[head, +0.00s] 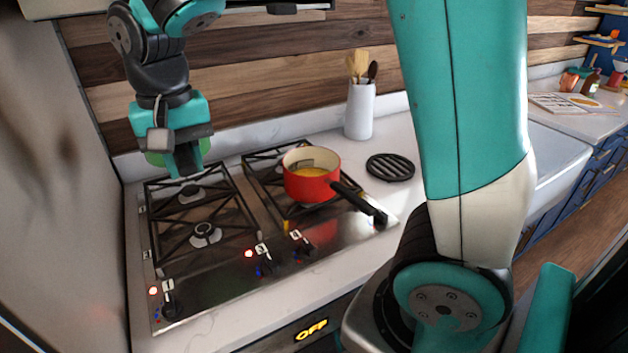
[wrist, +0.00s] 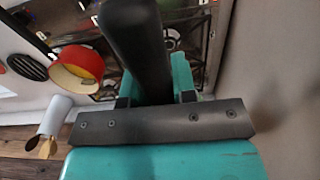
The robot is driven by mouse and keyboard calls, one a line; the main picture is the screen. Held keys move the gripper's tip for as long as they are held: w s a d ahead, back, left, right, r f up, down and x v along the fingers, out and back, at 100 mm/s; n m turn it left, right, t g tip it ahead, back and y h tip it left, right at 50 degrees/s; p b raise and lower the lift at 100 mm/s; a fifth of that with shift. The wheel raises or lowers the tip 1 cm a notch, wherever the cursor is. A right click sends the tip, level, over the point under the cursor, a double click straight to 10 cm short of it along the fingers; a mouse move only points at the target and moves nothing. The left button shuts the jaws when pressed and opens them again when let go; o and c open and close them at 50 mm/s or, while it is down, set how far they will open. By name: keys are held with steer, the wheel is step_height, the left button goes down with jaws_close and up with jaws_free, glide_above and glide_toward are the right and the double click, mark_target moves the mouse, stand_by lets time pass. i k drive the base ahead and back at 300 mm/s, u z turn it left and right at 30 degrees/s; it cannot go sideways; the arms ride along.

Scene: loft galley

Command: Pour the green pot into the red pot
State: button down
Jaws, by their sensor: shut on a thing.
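My gripper (wrist: 153,88) is shut on a thick dark handle (wrist: 135,45), seen between its teal fingers in the wrist view. In the head view a green rim of the green pot (head: 155,159) shows behind my gripper (head: 185,150), above the back left of the stove. Most of the pot is hidden, and I cannot tell its tilt or contents. The red pot (head: 312,187) stands upright on the right side of the stove, its black handle pointing front right. Something yellow-orange is inside it. It also shows at the left of the wrist view (wrist: 90,62).
The stove (head: 215,285) has bare left burners (head: 205,232) and knobs with red lights in front. A white utensil holder (head: 360,110) stands behind the red pot. A black round trivet (head: 390,166) lies to its right. A wall rises close on the left.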

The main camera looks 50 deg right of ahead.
mark_target(311, 174)
steer(key=k, duration=1)
steer(key=z, duration=2.5)
steer(key=i, duration=1)
steer(key=u, duration=1.95)
